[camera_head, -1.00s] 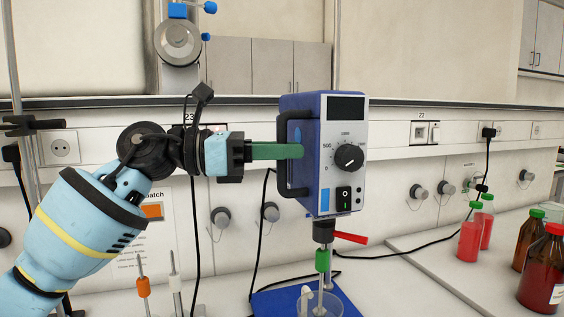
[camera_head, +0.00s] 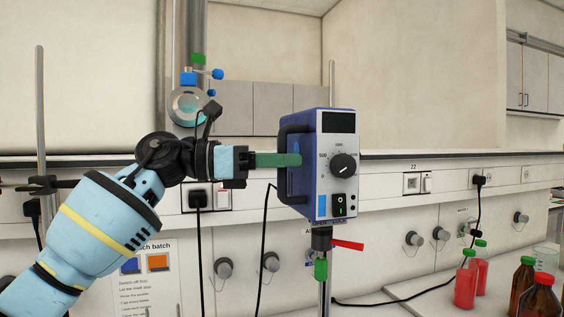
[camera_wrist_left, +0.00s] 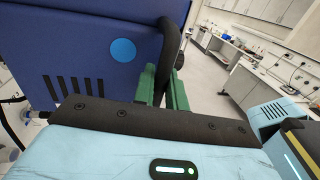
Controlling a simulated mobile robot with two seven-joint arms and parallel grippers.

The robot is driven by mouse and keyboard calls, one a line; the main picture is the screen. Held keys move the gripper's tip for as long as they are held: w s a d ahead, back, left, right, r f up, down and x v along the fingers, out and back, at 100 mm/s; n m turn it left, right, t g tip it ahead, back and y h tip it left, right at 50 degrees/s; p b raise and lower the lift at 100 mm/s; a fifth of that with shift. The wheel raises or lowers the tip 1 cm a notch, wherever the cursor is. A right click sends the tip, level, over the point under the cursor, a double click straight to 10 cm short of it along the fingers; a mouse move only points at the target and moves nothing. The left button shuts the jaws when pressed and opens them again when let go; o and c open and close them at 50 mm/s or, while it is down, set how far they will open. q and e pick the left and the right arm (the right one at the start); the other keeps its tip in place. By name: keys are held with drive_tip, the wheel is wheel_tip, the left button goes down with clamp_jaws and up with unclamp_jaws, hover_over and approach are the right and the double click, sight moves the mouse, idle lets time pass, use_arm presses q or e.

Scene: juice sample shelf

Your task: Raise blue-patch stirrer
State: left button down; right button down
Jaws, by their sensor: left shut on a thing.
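The blue-patch stirrer (camera_head: 319,165) is a blue box with a grey-white front, a dial, a black display and a blue patch at its lower front. It hangs upright on the metal stand rod, with a green-banded shaft part below it. My left gripper (camera_head: 292,160) comes from the left and is shut on the black side handle of the stirrer. In the left wrist view, the green fingers (camera_wrist_left: 164,88) stand on both sides of the dark handle bar, next to the stirrer's blue housing (camera_wrist_left: 85,50) with a round blue spot. My right gripper is not in view.
A red lever (camera_head: 347,245) sticks out on the rod below the stirrer. Red bottles (camera_head: 465,284) and brown bottles (camera_head: 521,283) stand on the bench at right. A cable hangs behind the stirrer.

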use_arm(q)
drive_tip(key=shift+s+a+r, duration=0.1)
drive_tip(key=shift+r, duration=0.4)
drive_tip(key=c, duration=1.6)
unclamp_jaws()
drive_tip(key=shift+c, duration=0.2)
drive_tip(key=shift+o, duration=0.6)
drive_tip(key=shift+f, duration=0.2)
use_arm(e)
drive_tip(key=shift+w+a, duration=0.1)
